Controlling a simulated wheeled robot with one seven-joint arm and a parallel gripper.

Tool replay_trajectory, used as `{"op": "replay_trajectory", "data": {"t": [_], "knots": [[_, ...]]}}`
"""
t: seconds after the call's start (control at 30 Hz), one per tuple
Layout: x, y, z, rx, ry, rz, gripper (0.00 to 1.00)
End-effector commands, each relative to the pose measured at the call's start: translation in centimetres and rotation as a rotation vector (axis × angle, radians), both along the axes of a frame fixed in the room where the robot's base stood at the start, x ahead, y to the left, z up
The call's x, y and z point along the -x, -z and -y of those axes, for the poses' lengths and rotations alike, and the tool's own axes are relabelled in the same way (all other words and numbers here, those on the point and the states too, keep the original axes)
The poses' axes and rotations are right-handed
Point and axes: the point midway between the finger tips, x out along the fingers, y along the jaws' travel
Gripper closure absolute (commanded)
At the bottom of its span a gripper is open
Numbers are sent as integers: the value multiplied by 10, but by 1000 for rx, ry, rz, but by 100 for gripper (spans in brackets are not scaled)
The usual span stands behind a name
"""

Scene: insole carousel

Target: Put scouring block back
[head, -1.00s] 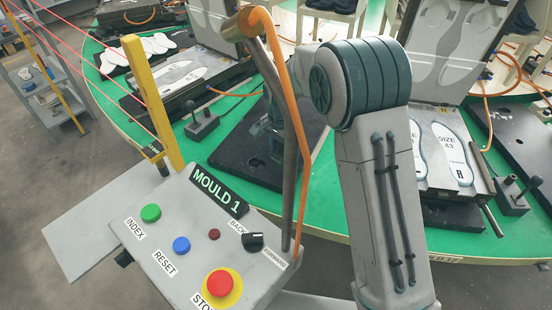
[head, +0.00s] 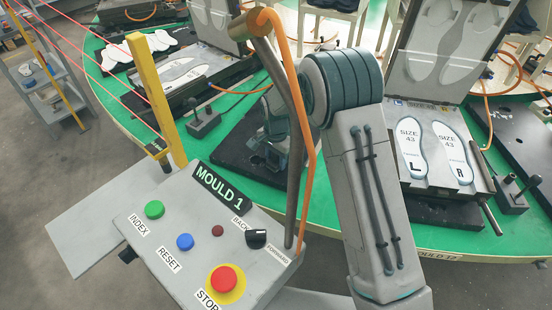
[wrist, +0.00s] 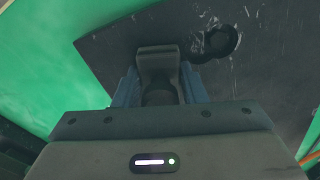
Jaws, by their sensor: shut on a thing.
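My gripper (wrist: 160,78) shows in the wrist view, pointing at a dark plate. It is shut on a dark grey piece between its bluish fingers, apparently the scouring block (wrist: 158,58); its outline is partly hidden by the fingers. In the head view my gripper (head: 272,155) is small and partly behind my arm and the post, over the black base plate (head: 232,158) on the green carousel. I cannot tell whether the held piece touches the plate. A round dark recess or fitting (wrist: 220,40) is on the plate beside the fingers in the wrist view.
The MOULD 1 control panel (head: 185,215) with its post and orange hose (head: 307,110) stands in front. An open mould (head: 440,150) with size 43 insoles is at right. Another open mould (head: 185,75) is at left, with a small lever box (head: 203,122) near it.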

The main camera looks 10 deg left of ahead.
Motion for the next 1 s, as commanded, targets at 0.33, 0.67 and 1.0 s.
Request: {"op": "replay_trajectory", "data": {"t": [0.33,0.67,1.0], "knots": [[0,0,0,0,0,0,40],[0,-38,-1,-2,1,6,40],[0,-107,-1,-2,1,5,40]]}}
